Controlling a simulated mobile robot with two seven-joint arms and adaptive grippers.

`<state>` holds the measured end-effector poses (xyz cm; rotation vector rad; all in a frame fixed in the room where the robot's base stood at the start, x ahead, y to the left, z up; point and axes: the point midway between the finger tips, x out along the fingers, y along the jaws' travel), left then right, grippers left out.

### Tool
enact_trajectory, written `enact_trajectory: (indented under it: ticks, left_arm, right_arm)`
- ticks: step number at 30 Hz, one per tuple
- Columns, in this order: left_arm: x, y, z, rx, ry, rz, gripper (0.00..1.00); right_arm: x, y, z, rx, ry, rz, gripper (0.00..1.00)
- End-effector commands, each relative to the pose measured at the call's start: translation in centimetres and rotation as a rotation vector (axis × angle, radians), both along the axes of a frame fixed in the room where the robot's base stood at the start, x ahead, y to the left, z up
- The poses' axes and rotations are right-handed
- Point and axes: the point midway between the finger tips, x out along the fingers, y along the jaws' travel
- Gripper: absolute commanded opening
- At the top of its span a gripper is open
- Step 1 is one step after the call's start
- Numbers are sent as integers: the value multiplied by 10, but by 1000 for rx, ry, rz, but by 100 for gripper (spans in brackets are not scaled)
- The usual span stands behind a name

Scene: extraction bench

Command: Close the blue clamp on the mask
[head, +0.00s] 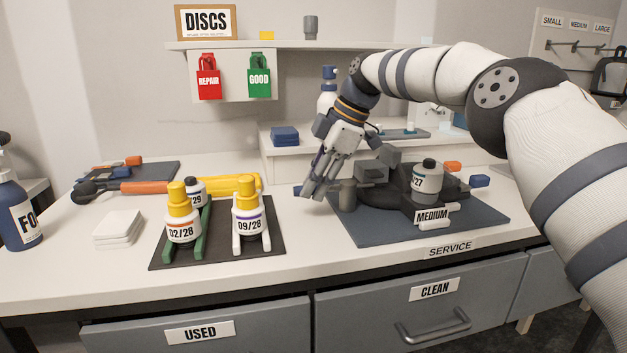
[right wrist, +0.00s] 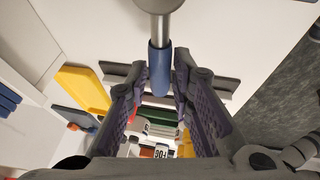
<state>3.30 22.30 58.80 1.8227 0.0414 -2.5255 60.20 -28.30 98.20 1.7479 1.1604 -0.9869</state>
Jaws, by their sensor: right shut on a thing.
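The dark grey mask (head: 385,197) lies on a blue-grey mat at the right of the bench. It carries a white canister (head: 427,180) marked "/27" and a "MEDIUM" label. My right gripper (head: 318,190) is at the mask's left side, fingers pointing down. In the right wrist view, the blue grip of the clamp (right wrist: 159,72), on a metal rod, lies between the finger pads of that gripper (right wrist: 160,100), which is shut on it. In the head view, a bit of blue (head: 299,190) shows beside the fingertips; the rest of the clamp is mostly hidden. My left gripper is not in view.
A dark tray (head: 262,262) with yellow-capped canisters stands left of the mat. White pads (head: 118,228) and a yellow-orange tool (head: 150,187) lie further left. A raised shelf (head: 300,160) stands behind.

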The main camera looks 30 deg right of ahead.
Motion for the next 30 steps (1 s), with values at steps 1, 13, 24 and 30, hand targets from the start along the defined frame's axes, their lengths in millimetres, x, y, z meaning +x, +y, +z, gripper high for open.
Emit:
enact_trajectory:
  ticks: [1,13,24,30]
  left_arm:
    - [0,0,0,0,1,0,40]
    - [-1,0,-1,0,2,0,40]
    - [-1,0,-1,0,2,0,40]
    - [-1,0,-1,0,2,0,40]
  right_arm:
    - [-1,0,-1,1,2,11,0]
    - [-4,1,-1,1,1,50,0]
    - [-4,1,-1,0,3,50,41]
    - [-3,1,0,0,0,47,41]
